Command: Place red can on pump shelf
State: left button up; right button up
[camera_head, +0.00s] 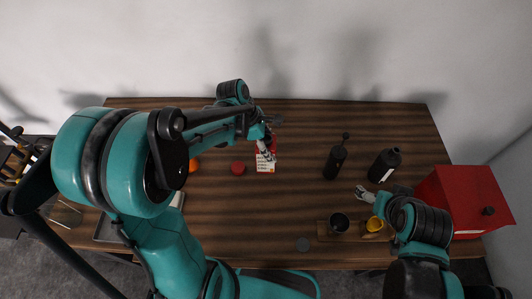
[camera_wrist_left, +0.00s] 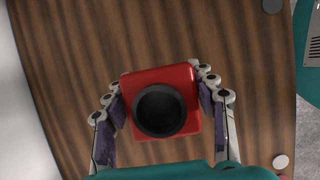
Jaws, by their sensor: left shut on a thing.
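My left gripper (camera_head: 266,141) is above the wooden table's middle, shut on a red can with white on its side (camera_head: 265,162). In the left wrist view the red can (camera_wrist_left: 126,78) looks squarish, with a round dark top, and the fingers press on both of its sides. The can looks upright; whether its base touches the table cannot be told. My right gripper (camera_head: 366,194) is at the right, near a wooden tray; its fingers are too small to tell open or shut. I cannot make out a pump shelf for sure.
A black bottle with a thin top (camera_head: 335,160) and another black bottle (camera_head: 384,165) stand right of centre. A red box (camera_head: 462,198) is at the right edge. A small red round thing (camera_head: 238,168) lies left of the can.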

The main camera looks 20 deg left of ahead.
pick_arm(q)
jog(key=f, duration=0.1)
jog(key=a+f+b, duration=0.1)
jog(key=f, duration=0.1)
jog(key=w+a+f, duration=0.1)
jog(key=f, duration=0.1)
jog(key=shift+w, duration=0.1)
jog(key=shift+f, duration=0.2)
jog(key=shift+f+b, duration=0.15)
jog(key=shift+b, duration=0.2)
jog(key=o, duration=1.4)
jog(key=shift+o, duration=0.2)
